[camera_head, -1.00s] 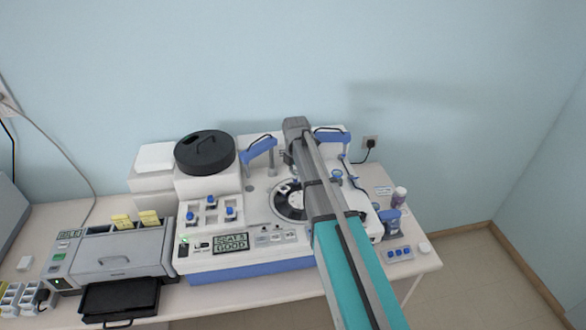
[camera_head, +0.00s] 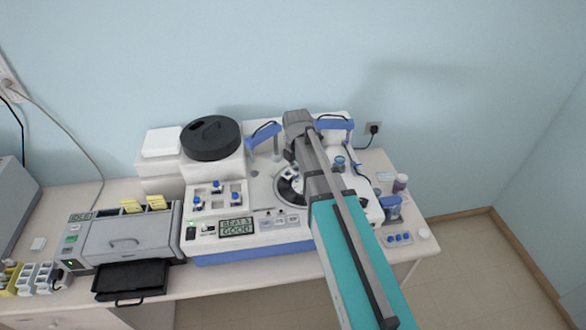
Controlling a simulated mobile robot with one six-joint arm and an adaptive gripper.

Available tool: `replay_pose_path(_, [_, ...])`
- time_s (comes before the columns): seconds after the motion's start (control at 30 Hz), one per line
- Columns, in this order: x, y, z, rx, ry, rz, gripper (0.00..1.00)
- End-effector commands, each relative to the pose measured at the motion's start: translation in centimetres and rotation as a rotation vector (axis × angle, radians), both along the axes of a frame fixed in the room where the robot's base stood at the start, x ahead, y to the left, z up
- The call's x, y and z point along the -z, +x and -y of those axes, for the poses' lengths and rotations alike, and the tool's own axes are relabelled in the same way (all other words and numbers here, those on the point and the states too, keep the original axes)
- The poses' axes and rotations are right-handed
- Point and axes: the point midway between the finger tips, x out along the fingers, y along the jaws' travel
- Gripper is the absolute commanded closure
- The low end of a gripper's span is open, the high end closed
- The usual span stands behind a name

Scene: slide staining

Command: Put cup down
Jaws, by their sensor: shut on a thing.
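My arm reaches from the bottom right over the white staining machine (camera_head: 264,238). Its grey wrist end is above the back middle of the machine. My gripper's fingers are hidden behind my arm, so what they hold does not show. No cup can be made out for certain. A small blue-rimmed round thing (camera_head: 340,162) stands on the machine just right of my arm. A dark disc (camera_head: 287,188) on the machine top is partly covered by my arm.
A black lidded round vessel (camera_head: 211,140) stands at back left. A grey printer-like device (camera_head: 125,238) with a black tray (camera_head: 132,280) is left. Blue-and-white bottles (camera_head: 391,208) and a small blue-dotted block (camera_head: 398,239) stand at the right table edge. Blue brackets (camera_head: 264,134) rise behind.

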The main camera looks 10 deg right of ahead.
Motion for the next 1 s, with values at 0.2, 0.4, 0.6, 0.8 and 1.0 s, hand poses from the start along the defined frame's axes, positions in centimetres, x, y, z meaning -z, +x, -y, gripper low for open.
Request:
replay_pose_path(0.2, [0.0, 0.0, 0.0, 0.000, 0.000, 0.000, 0.81])
replay_pose_path(0.4, [0.0, 0.0, 0.0, 0.000, 0.000, 0.000, 0.81])
replay_pose_path(0.6, [-0.1, -0.2, -0.6, -0.007, 0.000, 0.000, 0.81])
replay_pose_path(0.8, [-0.5, -1.0, -2.9, -0.030, 0.000, 0.000, 0.81])
replay_pose_path(1.0, [-1.0, -2.6, -6.8, -0.070, 0.000, 0.000, 0.81])
